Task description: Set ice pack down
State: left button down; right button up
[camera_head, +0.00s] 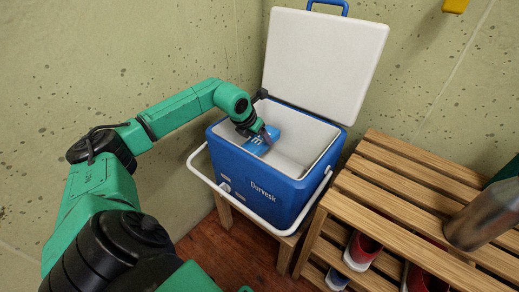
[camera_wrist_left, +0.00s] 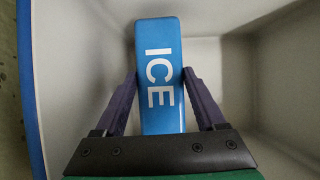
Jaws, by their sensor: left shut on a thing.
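A blue ice pack (camera_wrist_left: 158,70) with white "ICE" lettering is held between the two fingers of my left gripper (camera_wrist_left: 160,90). In the head view, my left gripper (camera_head: 262,135) reaches into the open blue cooler (camera_head: 255,185), and the ice pack (camera_head: 256,146) shows inside its white interior. The wrist view shows the cooler's light inner walls around the pack. I cannot tell whether the pack touches the cooler floor. My right gripper is not in view.
The cooler's white lid (camera_head: 325,60) stands open at the back, and its white handle hangs across the front. The cooler sits on a small wooden stand (camera_head: 287,250).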

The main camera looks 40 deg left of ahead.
pick_arm(q)
jog(key=shift+f+b, duration=0.85)
jog(key=shift+f, duration=1.65)
grip_release()
jog(key=p+v, duration=0.1)
jog(key=v, duration=0.3)
jog(key=p+v, duration=0.1)
jog(key=v, duration=0.3)
jog(key=p+v, duration=0.2)
jog(key=v, duration=0.2)
jog(key=shift+w+r, duration=0.15)
jog(key=shift+r, duration=0.5)
jog(key=shift+s, duration=0.2)
